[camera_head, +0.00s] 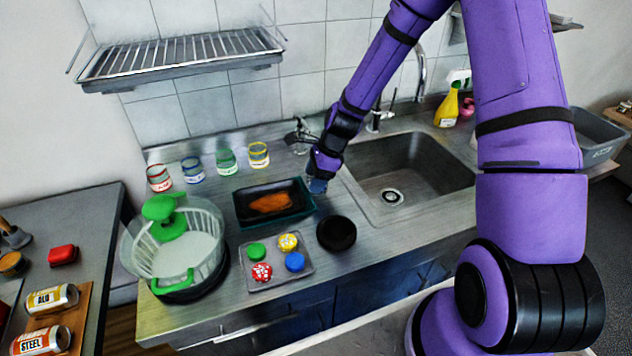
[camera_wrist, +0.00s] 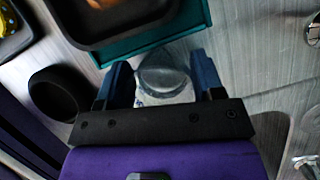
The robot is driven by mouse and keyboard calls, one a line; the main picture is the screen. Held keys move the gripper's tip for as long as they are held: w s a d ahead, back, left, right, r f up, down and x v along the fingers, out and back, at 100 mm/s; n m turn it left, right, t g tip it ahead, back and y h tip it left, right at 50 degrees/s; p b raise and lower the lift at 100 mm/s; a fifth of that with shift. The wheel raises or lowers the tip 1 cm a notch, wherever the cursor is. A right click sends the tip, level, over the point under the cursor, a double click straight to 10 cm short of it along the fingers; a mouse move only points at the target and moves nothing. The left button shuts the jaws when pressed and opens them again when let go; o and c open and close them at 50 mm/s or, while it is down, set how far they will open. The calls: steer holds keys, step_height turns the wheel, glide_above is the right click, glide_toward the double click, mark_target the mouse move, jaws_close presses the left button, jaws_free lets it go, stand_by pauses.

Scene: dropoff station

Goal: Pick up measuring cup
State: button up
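A clear round cup (camera_wrist: 163,75) with a whitish band stands between the two blue fingers of my gripper (camera_wrist: 163,88) in the wrist view. It looks like the measuring cup, but I cannot confirm that. The fingers lie close along both sides of it; whether they press on it I cannot tell. In the head view my gripper (camera_head: 316,185) is low over the counter, between the black tray and the sink, and hides most of the cup.
A black tray in a teal holder (camera_head: 242,216) is left of my gripper. A black round bowl (camera_head: 336,234) is in front. The sink (camera_head: 430,165) is right. Several striped glass jars (camera_head: 226,162) stand behind, below a wire rack (camera_head: 180,58). A salad spinner (camera_head: 205,250) stands left.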

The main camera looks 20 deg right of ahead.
mark_target(308, 179)
stand_by(0.4)
steer(key=shift+r, duration=1.7)
steer(key=shift+s+d+r, duration=0.25)
steer(key=shift+s+d, duration=1.45)
steer(key=shift+s, duration=0.3)
steer(key=shift+s+d+r, duration=0.25)
steer(key=shift+s+d, duration=1.45)
steer(key=shift+s, duration=0.35)
steer(key=shift+s+d+r, duration=0.25)
steer(key=shift+s+d, duration=1.45)
steer(key=shift+s, duration=0.3)
steer(key=shift+s, duration=0.1)
